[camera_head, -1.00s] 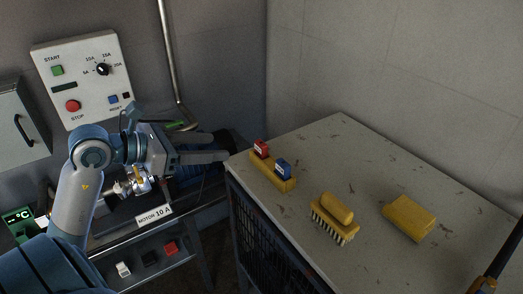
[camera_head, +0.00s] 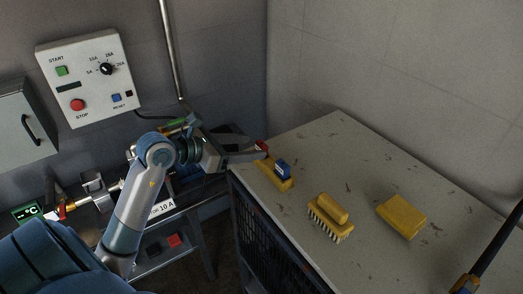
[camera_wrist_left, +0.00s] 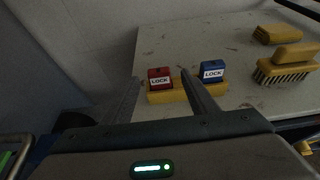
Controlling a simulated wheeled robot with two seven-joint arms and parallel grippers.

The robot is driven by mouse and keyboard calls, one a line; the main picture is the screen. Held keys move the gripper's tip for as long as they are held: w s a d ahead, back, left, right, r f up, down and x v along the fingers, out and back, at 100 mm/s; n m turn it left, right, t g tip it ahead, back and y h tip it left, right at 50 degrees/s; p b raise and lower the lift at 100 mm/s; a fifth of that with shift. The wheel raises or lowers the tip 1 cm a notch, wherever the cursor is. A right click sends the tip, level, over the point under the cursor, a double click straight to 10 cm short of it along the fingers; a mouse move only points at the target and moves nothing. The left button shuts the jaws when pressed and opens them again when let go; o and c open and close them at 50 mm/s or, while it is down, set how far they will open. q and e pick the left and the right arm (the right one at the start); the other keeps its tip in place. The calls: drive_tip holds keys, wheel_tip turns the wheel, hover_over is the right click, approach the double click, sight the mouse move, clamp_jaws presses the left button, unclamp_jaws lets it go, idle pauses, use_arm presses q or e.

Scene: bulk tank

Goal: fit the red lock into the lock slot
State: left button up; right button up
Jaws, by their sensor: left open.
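The red lock (camera_head: 262,147) sits upright at the far end of a yellow holder (camera_head: 268,172) on the table, partly hidden by my gripper in the head view. A blue lock (camera_head: 283,169) sits beside it on the same holder. My left gripper (camera_head: 258,153) is open and empty at the table's near-left corner, its fingers reaching towards the red lock. In the left wrist view, the red lock (camera_wrist_left: 160,77) shows its white LOCK label between the two finger lines; the fingers do not visibly hold it. I cannot make out the lock slot. My right gripper is not in view.
A yellow brush (camera_head: 331,216) and a yellow sponge-like block (camera_head: 402,216) lie on the table (camera_head: 345,150). The control panel (camera_head: 88,79) is on the wall at left. The table's back middle is clear.

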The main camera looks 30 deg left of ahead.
sight(258, 145)
use_arm(q)
drive_tip(key=shift+w+d+p, duration=0.2)
drive_tip(key=shift+w+p, duration=0.3)
drive_tip(key=shift+p, duration=0.15)
drive_tip(key=p+x, duration=0.2)
drive_tip(key=x, duration=0.1)
drive_tip(key=shift+w+f, duration=0.2)
drive_tip(key=shift+w, duration=0.05)
drive_tip(key=shift+w+d+f, duration=0.15)
drive_tip(key=shift+w+f, duration=0.05)
drive_tip(key=shift+c, duration=0.7)
drive_tip(key=c, duration=1)
drive_tip(key=shift+c, duration=0.2)
